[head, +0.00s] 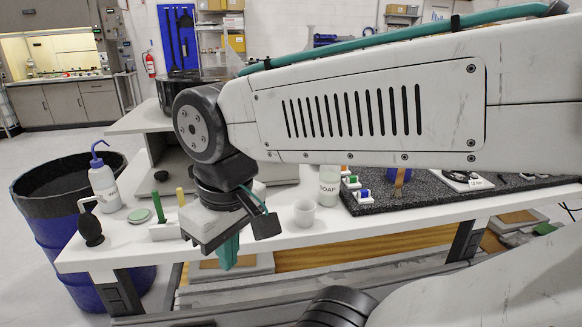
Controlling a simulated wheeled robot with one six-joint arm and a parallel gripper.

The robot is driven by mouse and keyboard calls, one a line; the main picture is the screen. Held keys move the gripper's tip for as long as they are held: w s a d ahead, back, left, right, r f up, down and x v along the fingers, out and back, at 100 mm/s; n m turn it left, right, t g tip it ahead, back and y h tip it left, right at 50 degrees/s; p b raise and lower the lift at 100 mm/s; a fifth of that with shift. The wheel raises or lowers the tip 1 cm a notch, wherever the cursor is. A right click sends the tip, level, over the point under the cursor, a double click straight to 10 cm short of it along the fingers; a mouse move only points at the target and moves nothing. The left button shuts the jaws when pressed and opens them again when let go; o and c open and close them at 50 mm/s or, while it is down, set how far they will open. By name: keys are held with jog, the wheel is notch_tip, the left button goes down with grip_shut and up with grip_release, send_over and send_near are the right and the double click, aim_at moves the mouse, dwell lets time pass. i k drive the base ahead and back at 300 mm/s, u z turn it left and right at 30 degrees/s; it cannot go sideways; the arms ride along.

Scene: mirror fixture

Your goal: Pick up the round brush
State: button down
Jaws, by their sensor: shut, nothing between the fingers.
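My gripper (229,254), with teal fingers, points down in front of the white table's front edge. Its fingers are together with nothing between them. I cannot clearly make out a round brush. A brown upright piece (399,177), perhaps a brush handle, stands at the dark speckled mat, right of my gripper and partly hidden behind my arm. A green stick (158,206) and a yellow stick (181,197) stand in a white holder left of my gripper; their lower ends are hidden, so they may also be brushes.
The white table (258,232) holds a wash bottle (104,186), a black bulb (90,230), a round green-topped disc (139,215), a white cup (305,212) and a soap bottle (329,185). The dark mat (440,196) carries small fixtures. A blue bin (60,235) stands left.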

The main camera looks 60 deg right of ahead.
aim_at(399, 179)
jog(key=z, duration=2.15)
